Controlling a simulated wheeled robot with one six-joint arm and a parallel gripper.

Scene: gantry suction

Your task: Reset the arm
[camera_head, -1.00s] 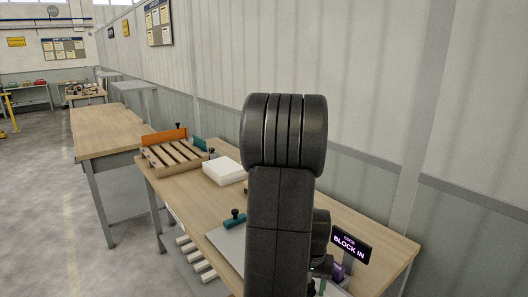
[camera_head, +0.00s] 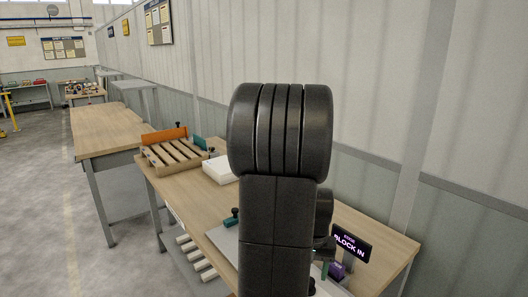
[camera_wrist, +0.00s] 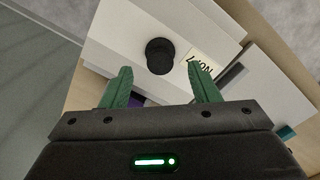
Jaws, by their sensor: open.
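In the wrist view my gripper (camera_wrist: 160,72) has its two green fingers spread wide, with nothing between them. Beyond the fingertips a black round knob (camera_wrist: 160,56) stands on a white plate (camera_wrist: 115,35). The plate has a pale label (camera_wrist: 200,66) with partly readable lettering. I cannot tell whether the fingers are level with the knob or above it. In the head view my raised black arm fills the middle and hides much of the bench (camera_head: 185,200) and most of the gripper area.
A dark "BLOCK IN" sign (camera_head: 350,243) stands at the bench's right. A wooden slatted rack (camera_head: 172,157) with an orange panel (camera_head: 164,135) and a white block (camera_head: 218,170) are at the far end. The corrugated wall (camera_head: 390,90) runs close behind.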

